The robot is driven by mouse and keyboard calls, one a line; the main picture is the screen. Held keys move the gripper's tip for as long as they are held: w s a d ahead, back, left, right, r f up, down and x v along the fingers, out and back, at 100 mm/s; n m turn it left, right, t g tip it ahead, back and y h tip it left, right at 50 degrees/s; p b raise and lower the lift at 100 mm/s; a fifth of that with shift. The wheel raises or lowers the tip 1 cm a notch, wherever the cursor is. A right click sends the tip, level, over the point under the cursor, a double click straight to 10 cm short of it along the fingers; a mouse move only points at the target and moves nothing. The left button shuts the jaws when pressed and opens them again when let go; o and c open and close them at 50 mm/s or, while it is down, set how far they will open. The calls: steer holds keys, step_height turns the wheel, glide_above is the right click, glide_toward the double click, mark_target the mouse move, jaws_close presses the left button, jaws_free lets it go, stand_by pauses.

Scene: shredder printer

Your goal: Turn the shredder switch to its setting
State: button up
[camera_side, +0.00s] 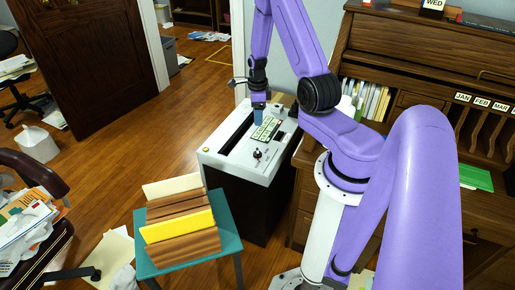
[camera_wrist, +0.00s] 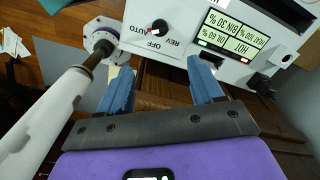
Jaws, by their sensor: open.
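The shredder (camera_side: 213,153) is a black cabinet with a white top, beside the desk. Its switch (camera_side: 257,155) is a small dark knob near the front of that top. In the wrist view the round black switch (camera_wrist: 160,26) has OFF, REV and AUTO labels around it. Its red mark points left, toward the AUTO side; the exact setting is hard to tell. My gripper (camera_side: 258,121) is over the shredder top, behind the switch in the side view. In the wrist view my gripper (camera_wrist: 159,66) is open and empty, its blue fingers apart, with the switch beyond their tips.
A lit display panel (camera_side: 267,130) on the shredder top shows HOT, BIN, HEAT and OIL readings. A teal stool (camera_side: 232,246) holding brown, cream and yellow stacked pieces stands in front. The wooden desk (camera_side: 305,190) is close on the right.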

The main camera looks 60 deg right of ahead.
mark_target(257, 150)
step_height(257, 150, down, 17)
steer(key=shift+f, duration=0.1)
stand_by(0.7)
steer(key=c, duration=1.1)
